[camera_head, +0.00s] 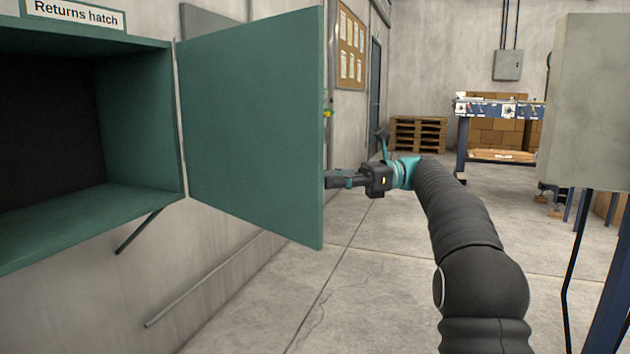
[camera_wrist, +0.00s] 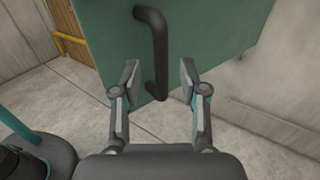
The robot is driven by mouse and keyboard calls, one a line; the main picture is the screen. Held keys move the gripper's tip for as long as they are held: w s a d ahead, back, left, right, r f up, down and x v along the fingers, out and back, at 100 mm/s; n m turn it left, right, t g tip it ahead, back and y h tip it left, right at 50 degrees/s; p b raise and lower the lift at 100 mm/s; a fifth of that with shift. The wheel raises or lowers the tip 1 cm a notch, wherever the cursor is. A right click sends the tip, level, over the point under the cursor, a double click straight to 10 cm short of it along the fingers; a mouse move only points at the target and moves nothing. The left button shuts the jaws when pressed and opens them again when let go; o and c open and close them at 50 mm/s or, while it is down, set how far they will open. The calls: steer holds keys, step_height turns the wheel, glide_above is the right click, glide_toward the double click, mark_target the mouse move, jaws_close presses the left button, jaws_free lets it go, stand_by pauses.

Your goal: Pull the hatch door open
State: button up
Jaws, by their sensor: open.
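The green hatch door (camera_head: 250,120) stands swung wide open from the Returns hatch (camera_head: 110,215), hinged on the opening's right side. Its face also fills the upper wrist view (camera_wrist: 210,40). The dark bar handle (camera_wrist: 155,50) is on the far face of the door, hidden from the head view. My gripper (camera_wrist: 158,82) is open, with one finger on each side of the handle's lower end. I cannot tell whether the fingers touch it. In the head view my gripper (camera_head: 335,181) is at the door's free edge, its tips partly hidden behind the door.
A grey panel (camera_head: 585,100) stands close at the right. A workbench (camera_head: 500,110) with cardboard boxes and stacked pallets (camera_head: 418,136) are at the back. A rail (camera_head: 205,280) runs low along the left wall. The floor between is clear.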

steer(key=shift+w+d, duration=0.25)
steer(key=shift+d, duration=1)
